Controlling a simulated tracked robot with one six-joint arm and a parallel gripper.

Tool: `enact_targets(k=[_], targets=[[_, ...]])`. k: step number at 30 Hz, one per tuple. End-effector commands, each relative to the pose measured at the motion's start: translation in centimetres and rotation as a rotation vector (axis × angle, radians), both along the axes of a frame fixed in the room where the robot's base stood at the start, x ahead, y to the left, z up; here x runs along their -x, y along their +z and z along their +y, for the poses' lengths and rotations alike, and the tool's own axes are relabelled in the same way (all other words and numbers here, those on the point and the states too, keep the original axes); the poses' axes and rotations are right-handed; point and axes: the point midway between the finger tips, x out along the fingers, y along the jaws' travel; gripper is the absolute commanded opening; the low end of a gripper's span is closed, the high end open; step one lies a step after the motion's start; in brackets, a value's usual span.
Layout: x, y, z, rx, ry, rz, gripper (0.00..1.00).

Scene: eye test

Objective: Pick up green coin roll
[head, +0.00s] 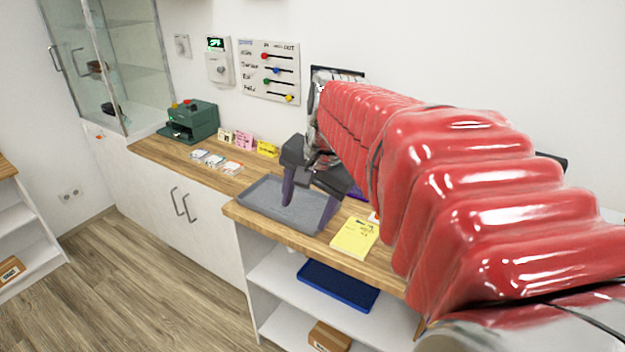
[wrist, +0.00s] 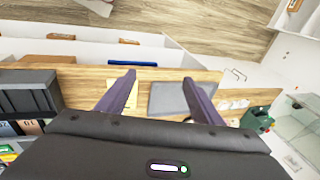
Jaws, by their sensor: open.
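I cannot make out a green coin roll in either view. Part of the counter is hidden behind my red-sleeved arm in the head view. My gripper (head: 308,205) is open, its two purple-grey fingers pointing down above the grey tray (head: 262,202). No object shows between the fingers. In the wrist view my gripper (wrist: 158,78) is open with its fingers spread over the wooden counter. The grey tray (wrist: 167,98) shows there between the fingers, near the right one, and looks empty.
A yellow pad (head: 354,238) lies right of the tray. Small packets (head: 215,160), coloured cards (head: 243,141) and a green machine (head: 190,122) stand to the left. A blue tray (head: 338,286) is on the shelf below. A switch panel (head: 270,72) hangs on the wall.

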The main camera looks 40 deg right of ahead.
Motion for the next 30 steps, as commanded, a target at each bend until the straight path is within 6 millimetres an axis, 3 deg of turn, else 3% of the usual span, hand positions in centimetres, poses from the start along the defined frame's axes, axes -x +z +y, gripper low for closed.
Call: enact_targets(k=[6, 14, 24, 30], targets=[[-2.0, -0.1, -7.3, -0.136, -0.327, 0.033, 0.6], [-2.7, -1.2, -16.6, -0.298, -0.709, 0.059, 0.6], [-0.2, -4.2, -29.4, -0.518, -1.2, 0.087, 0.6], [2.1, -5.9, -35.0, -0.622, -1.414, 0.096, 0.6]])
